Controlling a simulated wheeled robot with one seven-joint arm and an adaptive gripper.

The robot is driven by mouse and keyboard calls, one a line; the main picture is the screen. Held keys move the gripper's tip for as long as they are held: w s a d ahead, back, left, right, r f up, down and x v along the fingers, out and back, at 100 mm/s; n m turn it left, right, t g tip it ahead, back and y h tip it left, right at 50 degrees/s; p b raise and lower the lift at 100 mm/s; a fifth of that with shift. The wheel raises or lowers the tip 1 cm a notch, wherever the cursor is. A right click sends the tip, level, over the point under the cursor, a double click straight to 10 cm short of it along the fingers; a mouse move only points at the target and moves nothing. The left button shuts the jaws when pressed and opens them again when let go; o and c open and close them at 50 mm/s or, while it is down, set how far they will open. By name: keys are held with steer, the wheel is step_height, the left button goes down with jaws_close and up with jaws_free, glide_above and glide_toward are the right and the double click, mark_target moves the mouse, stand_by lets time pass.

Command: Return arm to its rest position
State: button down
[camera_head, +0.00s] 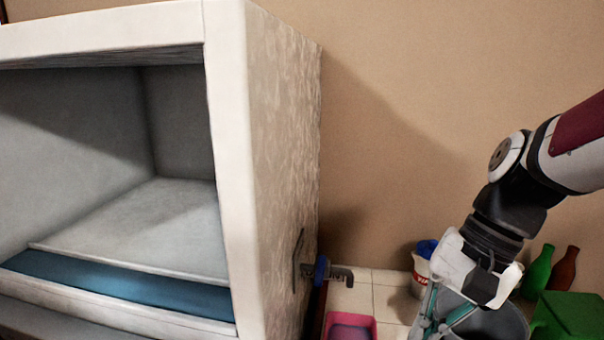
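My arm comes in from the right edge in the head view and bends down to the left. My gripper (476,278) is at its lower end, in white and dark parts, to the right of the white cabinet. It points down in front of a grey bucket-like container (497,324) and teal rods (432,304). Its fingertips cannot be made out clearly against these, so I cannot tell whether it is open or shut. I see no object clearly held.
A large open white cabinet (226,160) fills the left; its visible interior is empty. A hooked clamp-like fitting (322,273) sticks out from its side. A pink tray (350,326), green bottle (538,272), brown bottle (564,270) and green box (570,315) crowd the lower right. Wall space above is clear.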

steer(key=s+d+r+n+t+h, duration=0.3)
steer(key=s+r+n+t+h, duration=0.1)
steer(key=r+n+t, duration=0.2)
steer(key=shift+d+n+t, duration=0.25)
steer(key=shift+n+t, duration=0.05)
